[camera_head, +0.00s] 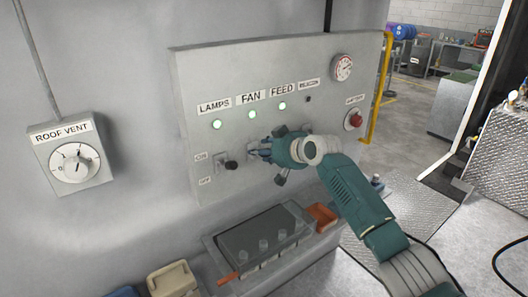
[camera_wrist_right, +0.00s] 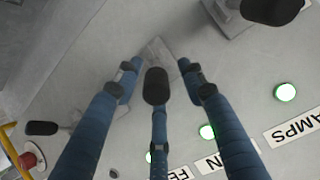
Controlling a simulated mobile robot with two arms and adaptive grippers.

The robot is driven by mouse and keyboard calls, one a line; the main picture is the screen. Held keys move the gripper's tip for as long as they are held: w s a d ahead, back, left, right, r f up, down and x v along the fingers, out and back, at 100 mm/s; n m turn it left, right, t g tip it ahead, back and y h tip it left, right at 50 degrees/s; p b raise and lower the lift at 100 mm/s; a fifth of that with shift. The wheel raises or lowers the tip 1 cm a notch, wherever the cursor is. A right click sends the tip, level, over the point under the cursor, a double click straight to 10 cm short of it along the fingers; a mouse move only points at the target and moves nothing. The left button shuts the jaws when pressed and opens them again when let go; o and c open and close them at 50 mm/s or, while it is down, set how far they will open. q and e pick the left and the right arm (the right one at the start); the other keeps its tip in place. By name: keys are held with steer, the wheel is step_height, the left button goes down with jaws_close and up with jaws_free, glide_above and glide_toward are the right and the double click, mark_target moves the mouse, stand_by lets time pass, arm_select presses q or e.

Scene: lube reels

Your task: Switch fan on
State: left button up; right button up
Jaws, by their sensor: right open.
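A grey panel (camera_head: 186,95) on the wall carries a row of lever switches under labels. The FAN label (camera_head: 251,97) has a lit green light (camera_head: 252,115) below it. My right gripper (camera_head: 262,152) is in front of the fan switch and covers most of it in the head view. In the right wrist view its blue fingers (camera_wrist_right: 157,82) are spread open around the fan switch plate (camera_wrist_right: 157,52) and a black knob (camera_wrist_right: 155,88) between them. Finger contact and the lever's position cannot be told. My left gripper is not in view.
The lamps switch (camera_head: 231,165) is close on the left, beside the ON and OFF marks. Lamps (camera_head: 217,124) and feed (camera_head: 282,105) lights are green; the beacon light (camera_head: 307,99) is dark. A red button (camera_head: 355,120) is at right. A grey box (camera_head: 262,244) stands below.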

steer(key=shift+s+d, duration=0.2)
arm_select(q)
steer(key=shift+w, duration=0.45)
arm_select(e)
steer(key=v, duration=1.1)
steer(key=shift+r, duration=0.25)
steer(key=shift+s, duration=0.1)
